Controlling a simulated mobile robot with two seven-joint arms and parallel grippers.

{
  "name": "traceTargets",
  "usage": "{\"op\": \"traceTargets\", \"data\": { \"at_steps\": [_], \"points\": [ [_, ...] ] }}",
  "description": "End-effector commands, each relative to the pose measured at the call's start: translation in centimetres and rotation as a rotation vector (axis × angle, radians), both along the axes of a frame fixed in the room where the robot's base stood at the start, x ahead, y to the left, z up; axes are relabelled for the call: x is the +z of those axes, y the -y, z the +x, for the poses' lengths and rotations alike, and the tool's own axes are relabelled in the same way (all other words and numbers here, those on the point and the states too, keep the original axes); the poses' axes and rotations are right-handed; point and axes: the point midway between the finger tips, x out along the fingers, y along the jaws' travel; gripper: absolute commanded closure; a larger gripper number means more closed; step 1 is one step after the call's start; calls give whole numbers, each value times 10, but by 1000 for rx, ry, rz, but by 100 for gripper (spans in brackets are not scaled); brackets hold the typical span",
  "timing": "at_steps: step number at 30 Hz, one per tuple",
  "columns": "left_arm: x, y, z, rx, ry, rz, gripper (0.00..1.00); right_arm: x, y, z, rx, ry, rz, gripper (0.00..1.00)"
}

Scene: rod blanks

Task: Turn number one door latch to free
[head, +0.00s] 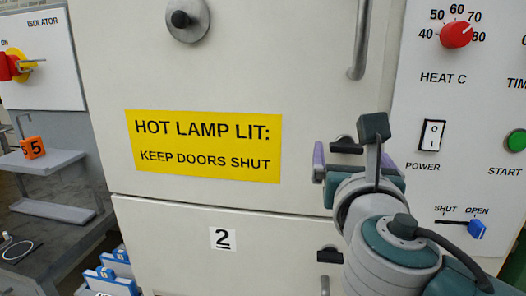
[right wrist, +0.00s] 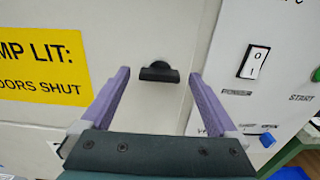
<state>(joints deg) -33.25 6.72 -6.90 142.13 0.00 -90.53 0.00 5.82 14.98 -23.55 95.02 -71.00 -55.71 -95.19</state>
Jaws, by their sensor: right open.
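The upper door's black latch (head: 346,146) sits near that door's lower right corner, its bar lying about level. In the right wrist view the latch (right wrist: 158,73) shows as a short dark bar on a round hub. My right gripper (head: 352,164) is open in front of the door, its purple fingers on either side of the latch. In the right wrist view my right gripper (right wrist: 160,78) has nothing between its fingers that they touch; a gap shows on both sides of the latch. The upper door is shut. My left gripper is out of view.
The lower door, labelled 2 (head: 222,238), has its own black latch (head: 328,256). The control panel at right has a power switch (head: 432,134) and a shut/open slider (head: 476,229).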

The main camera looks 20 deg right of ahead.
Motion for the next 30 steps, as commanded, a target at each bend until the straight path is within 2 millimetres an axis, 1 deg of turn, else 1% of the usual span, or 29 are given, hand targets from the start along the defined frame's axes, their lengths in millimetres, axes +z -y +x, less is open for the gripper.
{"op": "traceTargets", "data": {
  "at_steps": [8, 11, 30],
  "points": [
    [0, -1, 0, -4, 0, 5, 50, 0, 1, 2, 0, 0, 0, 5],
    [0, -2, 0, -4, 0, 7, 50, 0, 1, 2, 0, 0, 0, 15],
    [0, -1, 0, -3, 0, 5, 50, 0, 1, 2, 0, 0, 0, 87]
  ]
}}
